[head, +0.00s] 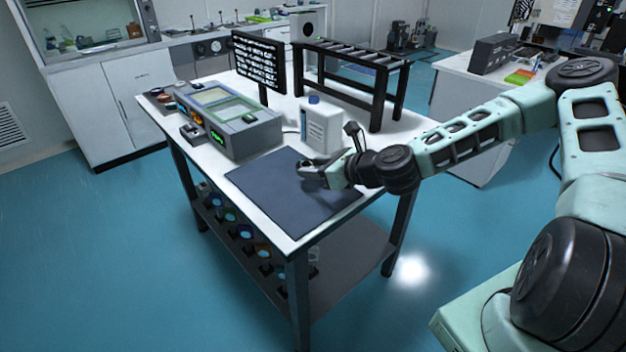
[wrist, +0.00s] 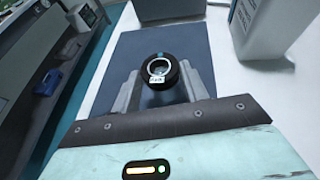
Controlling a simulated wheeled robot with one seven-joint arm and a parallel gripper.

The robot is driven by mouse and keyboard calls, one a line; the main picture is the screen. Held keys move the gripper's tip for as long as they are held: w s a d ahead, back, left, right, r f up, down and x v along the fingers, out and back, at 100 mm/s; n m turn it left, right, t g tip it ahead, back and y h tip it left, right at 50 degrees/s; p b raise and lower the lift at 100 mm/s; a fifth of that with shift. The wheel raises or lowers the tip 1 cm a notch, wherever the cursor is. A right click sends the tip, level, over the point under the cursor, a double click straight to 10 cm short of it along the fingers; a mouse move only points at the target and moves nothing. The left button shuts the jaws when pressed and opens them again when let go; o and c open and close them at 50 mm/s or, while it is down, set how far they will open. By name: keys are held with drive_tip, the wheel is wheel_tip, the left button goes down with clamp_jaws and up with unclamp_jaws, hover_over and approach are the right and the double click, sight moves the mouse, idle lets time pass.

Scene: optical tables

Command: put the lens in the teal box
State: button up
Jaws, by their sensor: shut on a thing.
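The lens (wrist: 161,71) is a round black-rimmed piece with a pale ring, a small white label and a teal mark. In the wrist view it sits between the two grey fingers of my gripper (wrist: 161,88), which is shut on it. In the head view my gripper (head: 308,173) is over the dark mat (head: 262,190) on the white table, and the lens is too small to make out there. The height of the lens above the mat is hard to tell. I cannot make out a teal box in either view.
A white bottle with a blue cap (head: 320,128) stands just behind my gripper. A grey instrument (head: 240,130) with lit displays is at the left. A black rack (head: 350,70) and a screen (head: 258,60) stand at the back. The mat's front part is clear.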

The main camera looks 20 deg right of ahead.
sight(316, 188)
drive_tip(key=shift+f, duration=1.85)
drive_tip(key=shift+f, duration=0.15)
drive_tip(key=o, duration=1)
